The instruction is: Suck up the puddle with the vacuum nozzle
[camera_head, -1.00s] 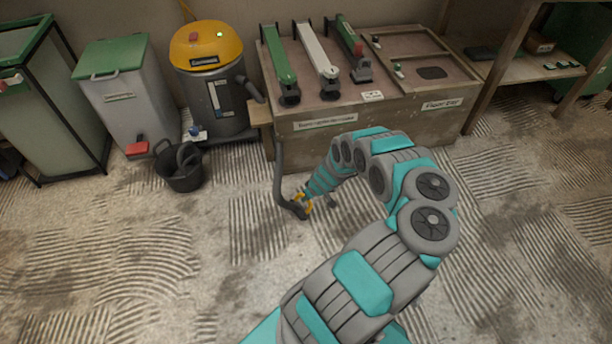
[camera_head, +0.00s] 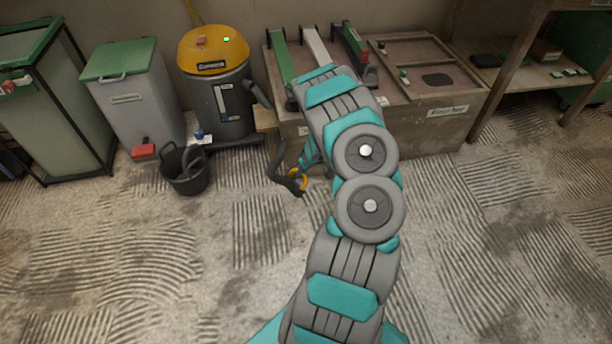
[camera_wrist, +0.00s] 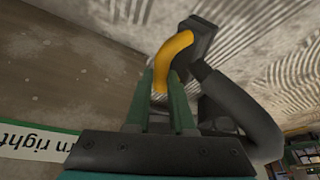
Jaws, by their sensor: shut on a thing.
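My gripper (camera_wrist: 162,92) has its green fingers shut on the yellow grip of the vacuum nozzle (camera_wrist: 172,55). The nozzle's dark head (camera_wrist: 203,38) and black hose (camera_wrist: 240,108) are beyond the fingers in the wrist view. In the head view the nozzle (camera_head: 291,184) shows just left of my arm, in front of the wooden bench; my arm hides most of the gripper. I cannot tell whether the nozzle touches the floor. The yellow-topped vacuum (camera_head: 215,85) stands at the back with a green light showing. Dark damp-looking patches (camera_head: 236,289) mark the floor; I cannot tell which is the puddle.
A black bucket (camera_head: 173,181) stands before the vacuum, with a grey green-lidded bin (camera_head: 128,105) to its left. The wooden bench (camera_head: 425,133) with tools on top blocks the back. A shelf (camera_head: 545,72) stands at right. The combed floor in front is open.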

